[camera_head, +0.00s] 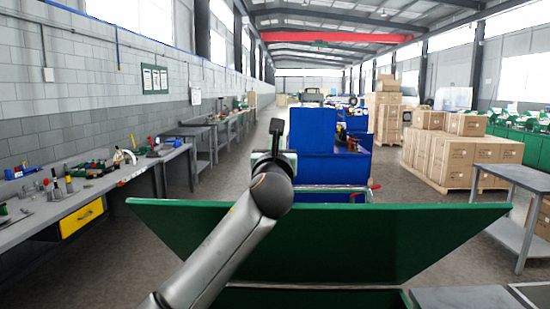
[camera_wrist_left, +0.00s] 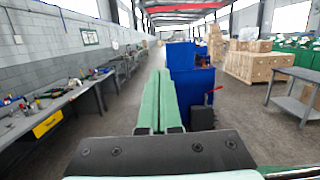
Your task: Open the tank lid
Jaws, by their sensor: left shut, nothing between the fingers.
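The green tank lid (camera_head: 350,235) is a wide panel across the lower middle of the head view. It stands tilted up, with its long top edge toward the far side. A strip of green tank body (camera_head: 310,299) shows below it. My left arm crosses in front of the lid, and my left gripper (camera_head: 276,128) is above the lid's top edge. In the left wrist view the two green fingers (camera_wrist_left: 160,85) are together and empty, pointing down the hall. My right gripper is not seen.
A blue machine (camera_head: 318,150) stands beyond the lid. A grey workbench with tools (camera_head: 75,205) and a yellow drawer (camera_head: 82,219) is on the left. Stacked cartons (camera_head: 465,150) and a grey table (camera_head: 520,180) are on the right.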

